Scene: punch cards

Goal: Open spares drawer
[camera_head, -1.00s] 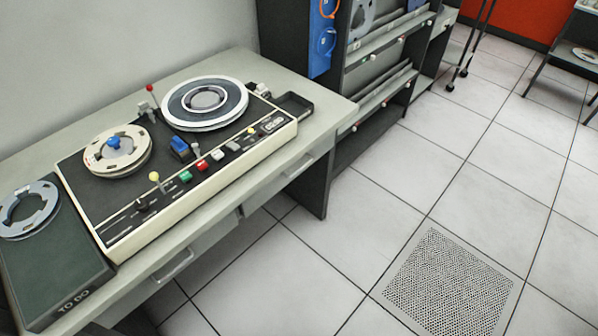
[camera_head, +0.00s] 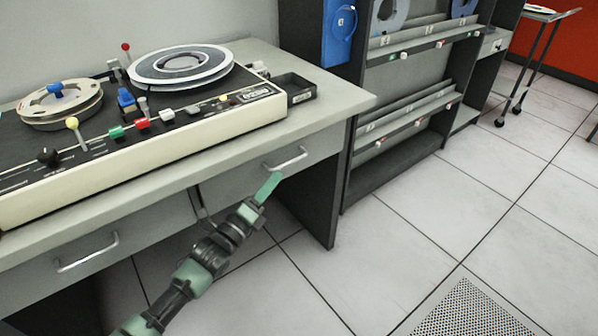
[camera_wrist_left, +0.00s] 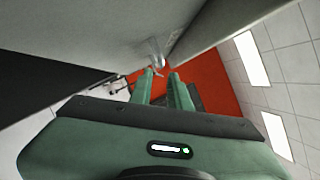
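The desk has two drawers under its top, both shut. The right drawer (camera_head: 240,181) has a silver bar handle (camera_head: 285,158); the left drawer (camera_head: 140,215) has a similar handle (camera_head: 87,252). I cannot read a spares label on either. My left gripper (camera_head: 269,184) is just below and in front of the right drawer's handle. In the left wrist view its two green fingers (camera_wrist_left: 163,76) are apart with nothing between them, and the handle (camera_wrist_left: 158,52) shows just beyond the fingertips. Whether they touch it is unclear. My right gripper is out of view.
On the desk stand a tape machine (camera_head: 150,152) with reels and coloured knobs, and a small black tray (camera_head: 291,88). A dark shelf rack (camera_head: 410,85) stands to the right of the desk. The tiled floor (camera_head: 400,250) in front is clear, with a perforated panel (camera_head: 470,312).

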